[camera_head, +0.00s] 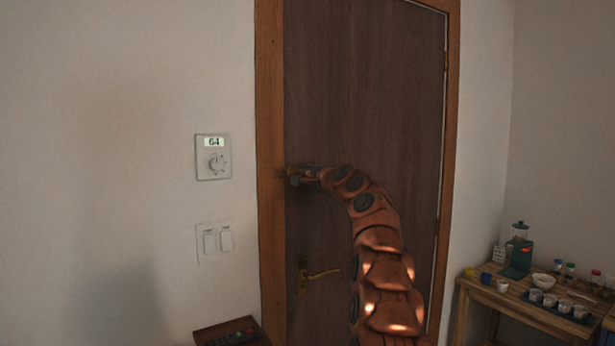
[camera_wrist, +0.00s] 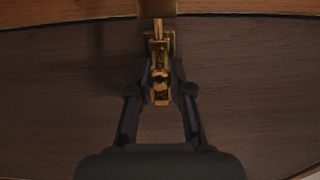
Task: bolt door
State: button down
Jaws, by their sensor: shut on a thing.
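The dark wooden door (camera_head: 330,90) stands closed in its orange-brown frame (camera_head: 270,120). A brass bolt (camera_wrist: 159,68) is mounted on the door at its left edge, above the handle. In the wrist view its rod points up the picture towards a brass piece (camera_wrist: 157,8) on the frame. My gripper (camera_wrist: 160,90) is shut on the bolt, one finger on each side of its knob. In the head view my gripper (camera_head: 305,175) is at the door's left edge and hides most of the bolt. How far the rod reaches into the frame piece is hard to tell.
A brass door handle (camera_head: 322,274) sits below my arm. A thermostat (camera_head: 213,157) and light switches (camera_head: 216,241) are on the wall to the left. A small dark box (camera_head: 228,332) is at the bottom. A wooden table (camera_head: 480,291) with cups and a blender stands at right.

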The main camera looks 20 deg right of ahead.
jog(key=c, duration=1.3)
grip_release()
jog(key=shift+a, duration=0.4)
jog(key=shift+o, duration=1.3)
jog(key=shift+d, duration=0.15)
jog(key=shift+s+d, duration=0.1)
jog(key=shift+s+d+r, duration=0.15)
jog(key=shift+s+r, duration=0.1)
jog(key=shift+s, duration=0.15)
jog(key=shift+s+d, duration=0.1)
jog(key=shift+s, duration=0.55)
jog(key=shift+s+f, duration=0.25)
jog(key=shift+s, duration=0.2)
send_near(305, 174)
jog(key=shift+s+d, duration=0.15)
jog(key=shift+s, duration=0.45)
